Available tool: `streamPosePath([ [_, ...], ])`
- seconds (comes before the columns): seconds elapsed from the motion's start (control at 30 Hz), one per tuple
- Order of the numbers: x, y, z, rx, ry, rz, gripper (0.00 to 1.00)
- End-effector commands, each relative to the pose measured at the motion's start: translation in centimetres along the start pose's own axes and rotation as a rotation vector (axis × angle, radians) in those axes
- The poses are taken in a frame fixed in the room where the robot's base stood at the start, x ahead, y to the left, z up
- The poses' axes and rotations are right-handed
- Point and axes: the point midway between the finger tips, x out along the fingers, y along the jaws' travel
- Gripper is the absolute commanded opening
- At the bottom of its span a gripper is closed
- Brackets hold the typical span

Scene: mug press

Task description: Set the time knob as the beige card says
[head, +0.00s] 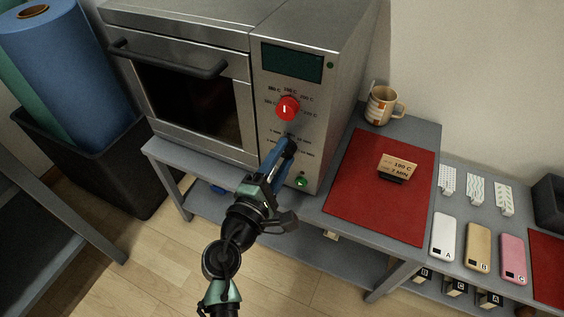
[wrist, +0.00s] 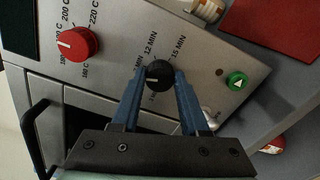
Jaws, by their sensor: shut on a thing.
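The time knob (wrist: 158,75) is black and round, on the press's steel front panel, with minute labels around it. "12 MIN" and "15 MIN" can be read in the wrist view. A small pale mark shows on the knob's left part. My gripper (wrist: 159,80) has its blue fingers on either side of the knob, shut on it. In the head view my gripper (head: 287,146) hides the knob. The beige card (head: 398,166) stands on a red mat (head: 372,205) and appears to read 180 C and 7 MIN.
The red temperature knob (head: 288,107) sits above the time knob, below a dark display (head: 292,62). A green button (head: 302,182) is low on the panel. A mug (head: 380,107) stands right of the press. Phone cases (head: 478,246) lie on the right table.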

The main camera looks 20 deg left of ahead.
Motion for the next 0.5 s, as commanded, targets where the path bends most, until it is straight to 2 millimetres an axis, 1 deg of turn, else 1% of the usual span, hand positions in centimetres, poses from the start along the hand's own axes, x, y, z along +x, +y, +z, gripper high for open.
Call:
streamPosePath([
  [0.03,-0.03,-0.38,-0.10,0.040,-0.001,-0.001,0.00],
  [0.2,-0.03,-0.33,-0.10,0.153,0.000,-0.001,0.00],
  [0.5,-0.04,-0.24,-0.09,0.271,0.001,-0.002,0.00],
])
